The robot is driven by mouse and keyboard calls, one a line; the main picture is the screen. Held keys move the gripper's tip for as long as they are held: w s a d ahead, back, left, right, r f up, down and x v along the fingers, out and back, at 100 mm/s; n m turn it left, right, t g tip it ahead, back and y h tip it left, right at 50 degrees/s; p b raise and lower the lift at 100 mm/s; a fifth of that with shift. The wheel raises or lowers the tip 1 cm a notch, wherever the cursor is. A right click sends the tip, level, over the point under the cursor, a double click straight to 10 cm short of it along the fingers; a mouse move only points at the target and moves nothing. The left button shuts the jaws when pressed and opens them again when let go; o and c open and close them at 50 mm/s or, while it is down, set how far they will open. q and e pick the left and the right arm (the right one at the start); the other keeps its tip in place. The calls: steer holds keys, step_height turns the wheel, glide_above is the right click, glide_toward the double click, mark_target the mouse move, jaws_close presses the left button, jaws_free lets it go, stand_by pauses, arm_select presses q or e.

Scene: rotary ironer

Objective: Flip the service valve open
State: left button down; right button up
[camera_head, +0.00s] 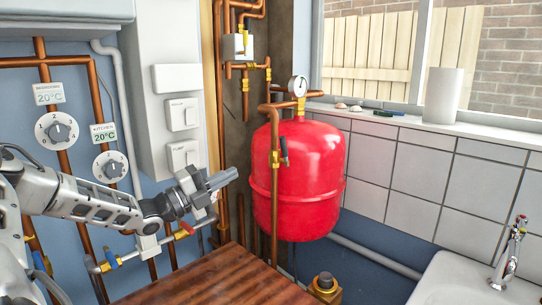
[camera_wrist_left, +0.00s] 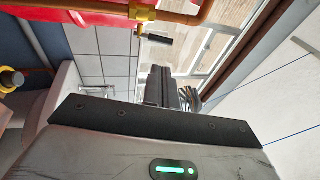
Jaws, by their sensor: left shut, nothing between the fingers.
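A valve with a dark lever (camera_head: 284,150) and a brass body (camera_head: 274,159) sits on the vertical copper pipe in front of the red tank (camera_head: 318,190). The lever hangs down roughly along the pipe. In the left wrist view the dark lever (camera_wrist_left: 158,39) shows beyond the fingers, near the brass fitting (camera_wrist_left: 143,13). My left gripper (camera_head: 222,179) is shut and empty, left of the pipe and somewhat lower than the lever, apart from it. Its shut fingers also show in the left wrist view (camera_wrist_left: 160,86). My right gripper is not in view.
A pressure gauge (camera_head: 298,87) tops the pipework. Blue-handled (camera_head: 112,259) and red-handled (camera_head: 186,229) valves sit on pipes at lower left. A wooden top (camera_head: 220,280) lies below. A white sink (camera_head: 465,285) is at right. White control boxes hang behind my arm.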

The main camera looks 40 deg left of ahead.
arm_select(q)
steer(key=p, duration=0.2)
glide_toward(285, 152)
steer(key=w+r, duration=0.3)
steer(key=w, duration=0.1)
steer(key=shift+w+d+f+p, duration=0.1)
steer(key=shift+w+d+p, duration=0.15)
steer(key=shift+w, duration=0.25)
steer(key=shift+w+d+f+p, duration=0.15)
steer(key=shift+w+d+p, duration=0.05)
steer(key=shift+w, duration=0.3)
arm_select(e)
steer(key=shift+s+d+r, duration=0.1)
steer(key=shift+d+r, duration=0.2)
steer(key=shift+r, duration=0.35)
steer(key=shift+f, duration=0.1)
